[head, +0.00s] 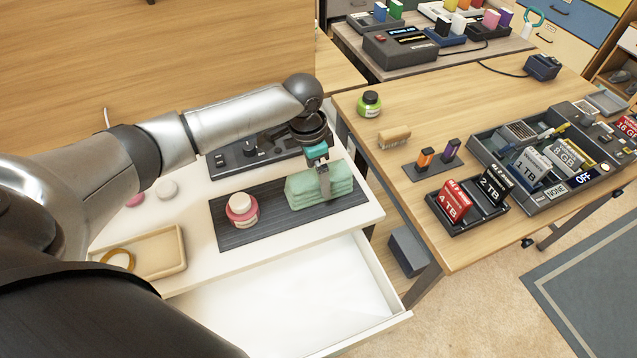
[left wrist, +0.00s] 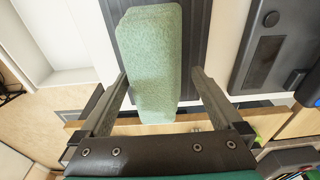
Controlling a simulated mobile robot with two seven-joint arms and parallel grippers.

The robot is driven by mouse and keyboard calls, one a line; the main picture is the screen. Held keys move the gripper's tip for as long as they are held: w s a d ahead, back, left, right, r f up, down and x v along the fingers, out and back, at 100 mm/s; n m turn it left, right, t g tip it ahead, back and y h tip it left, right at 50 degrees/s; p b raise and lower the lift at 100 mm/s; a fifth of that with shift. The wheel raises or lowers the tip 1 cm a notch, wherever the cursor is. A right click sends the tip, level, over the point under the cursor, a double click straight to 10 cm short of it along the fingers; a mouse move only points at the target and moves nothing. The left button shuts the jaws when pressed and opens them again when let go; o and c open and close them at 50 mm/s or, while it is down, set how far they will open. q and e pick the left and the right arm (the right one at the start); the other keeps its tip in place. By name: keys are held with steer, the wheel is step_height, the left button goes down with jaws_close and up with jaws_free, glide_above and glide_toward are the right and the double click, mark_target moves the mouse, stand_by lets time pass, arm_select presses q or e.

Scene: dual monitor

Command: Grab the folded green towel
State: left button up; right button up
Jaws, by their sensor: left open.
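The folded green towel (head: 301,191) lies in a layered stack on a dark ribbed mat (head: 232,237) on the white cabinet top. My left gripper (head: 322,180) is over the towel's right part, with a finger down along its near side. In the left wrist view the towel (left wrist: 150,50) lies between the two spread fingers of the gripper (left wrist: 160,82), with gaps on both sides. The jaws are open. The far finger is hidden in the head view. My right gripper is in neither view.
A pink-red jar (head: 242,210) stands on the mat left of the towel. A black control panel (head: 240,158) lies behind. A tan tray (head: 145,254) is at the left. An open white drawer (head: 300,300) juts out below. A wooden desk (head: 470,245) with devices is at the right.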

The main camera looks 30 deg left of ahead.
arm_select(q)
steer(key=f, duration=0.2)
steer(key=f+b, duration=0.1)
steer(key=shift+w+d+f, duration=0.2)
steer(key=shift+d+f, duration=0.05)
steer(key=shift+f, duration=0.05)
steer(key=shift+r, duration=0.1)
steer(key=c, duration=1.2)
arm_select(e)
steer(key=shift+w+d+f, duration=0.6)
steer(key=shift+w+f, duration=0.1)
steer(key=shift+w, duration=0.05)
